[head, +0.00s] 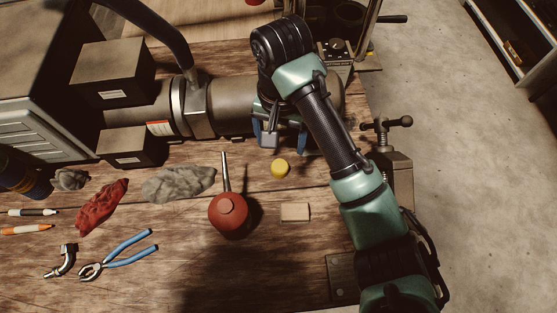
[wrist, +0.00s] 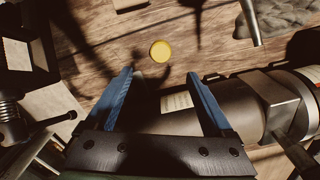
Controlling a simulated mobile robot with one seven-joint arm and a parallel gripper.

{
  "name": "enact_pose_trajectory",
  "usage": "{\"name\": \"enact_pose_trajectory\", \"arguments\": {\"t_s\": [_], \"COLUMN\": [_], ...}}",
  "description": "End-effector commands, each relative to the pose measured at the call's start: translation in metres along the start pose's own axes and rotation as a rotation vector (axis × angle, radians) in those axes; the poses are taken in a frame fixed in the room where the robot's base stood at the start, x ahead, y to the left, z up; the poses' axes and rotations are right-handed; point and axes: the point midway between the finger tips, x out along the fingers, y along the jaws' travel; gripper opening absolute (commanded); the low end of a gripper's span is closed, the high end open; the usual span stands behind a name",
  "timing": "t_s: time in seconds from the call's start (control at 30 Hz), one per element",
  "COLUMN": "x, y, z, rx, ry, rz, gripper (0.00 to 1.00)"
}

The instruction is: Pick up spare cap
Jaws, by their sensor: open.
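A small round yellow cap (head: 280,168) lies on the wooden bench, between the red oil can and the dark cylinder of the crimper. It also shows in the wrist view (wrist: 160,50), beyond my fingertips and roughly centred between them. My gripper (head: 279,136) is above the bench at the cylinder, a little behind the cap in the head view. In the wrist view its two blue fingers (wrist: 158,76) are spread wide with nothing between them. The fingers do not touch the cap.
A red oil can (head: 229,214) with an upright spout stands left of the cap. A small wooden block (head: 295,212) lies in front. The crimper's cylinder (head: 235,108) lies close to my gripper. A vise (head: 394,165) is at right. Blue-handled pliers (head: 118,253) and rags lie left.

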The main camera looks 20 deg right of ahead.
Motion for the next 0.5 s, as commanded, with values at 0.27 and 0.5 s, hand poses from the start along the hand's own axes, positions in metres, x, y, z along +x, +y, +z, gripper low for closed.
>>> {"name": "enact_pose_trajectory", "arguments": {"t_s": [0.27, 0.5], "x": [0.049, 0.064], "y": [-0.001, -0.002], "z": [0.0, 0.001], "rx": [-0.002, -0.004], "ry": [0.001, 0.004], "rz": [-0.003, -0.002], "gripper": [0.87, 0.87]}}
